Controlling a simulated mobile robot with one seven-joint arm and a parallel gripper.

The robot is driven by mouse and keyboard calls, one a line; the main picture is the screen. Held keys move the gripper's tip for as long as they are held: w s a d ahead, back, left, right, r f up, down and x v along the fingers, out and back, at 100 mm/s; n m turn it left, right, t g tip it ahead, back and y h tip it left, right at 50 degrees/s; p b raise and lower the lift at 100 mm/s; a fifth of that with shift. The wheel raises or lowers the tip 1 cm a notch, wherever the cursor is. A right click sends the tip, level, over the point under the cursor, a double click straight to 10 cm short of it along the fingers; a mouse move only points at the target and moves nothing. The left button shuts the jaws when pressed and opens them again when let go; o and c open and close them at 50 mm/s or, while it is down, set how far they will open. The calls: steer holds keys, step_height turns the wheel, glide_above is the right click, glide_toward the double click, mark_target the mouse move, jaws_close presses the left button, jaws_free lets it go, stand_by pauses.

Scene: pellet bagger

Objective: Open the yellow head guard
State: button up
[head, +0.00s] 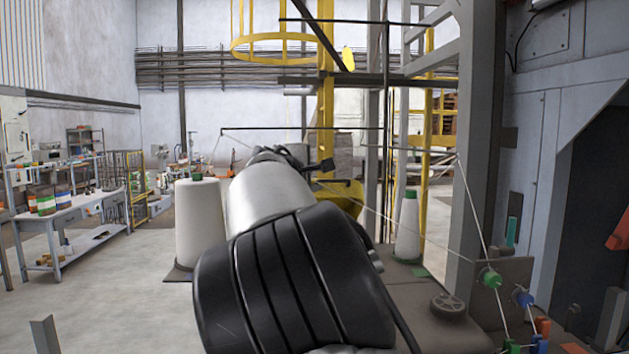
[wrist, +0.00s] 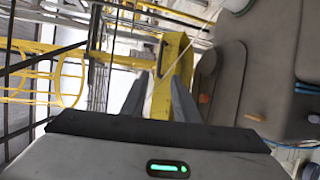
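The yellow head guard (wrist: 172,58) shows in the wrist view as a bent yellow plate beyond and partly between my fingers. In the head view a yellow part (head: 345,192), which looks like the same guard, shows just right of my arm and is partly hidden by it. My gripper (wrist: 158,92) has its two grey fingers apart, with a gap between them. The fingers point toward the guard; I cannot tell whether they touch it. In the head view my arm hides the fingers.
A large white thread cone (head: 198,220) stands left of my arm, and a smaller cone (head: 408,228) stands right. Thread runs to coloured guides (head: 490,278) at the right. A grey column (head: 476,130) rises behind. A workbench (head: 75,215) is far left; floor between is clear.

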steer(key=shift+f, duration=0.1)
steer(key=c, duration=0.3)
steer(key=w+f+y, duration=0.1)
steer(key=f, duration=0.1)
steer(key=w+f+m+y, duration=0.1)
steer(key=f, duration=0.2)
steer(key=w+f+y+b, duration=0.1)
steer(key=f+y, duration=0.1)
steer(key=f, duration=0.1)
steer(key=shift+f, duration=0.15)
jaws_close()
step_height(320, 180, down, 4)
steer(key=w+m+t+y+b, duration=0.1)
steer(key=m+y, duration=0.3)
steer(key=d+m+t, duration=0.2)
steer(key=m+t, duration=0.1)
steer(key=m, duration=0.1)
steer(key=m+t+h+p, duration=0.2)
steer(key=m+t+p, duration=0.1)
steer(key=m, duration=0.2)
glide_toward(335, 187)
steer(key=w+r, duration=0.3)
steer(key=r, duration=0.1)
steer(key=shift+w+a+r, duration=0.1)
steer(key=shift+w+a, duration=0.1)
steer(key=shift+a, duration=0.1)
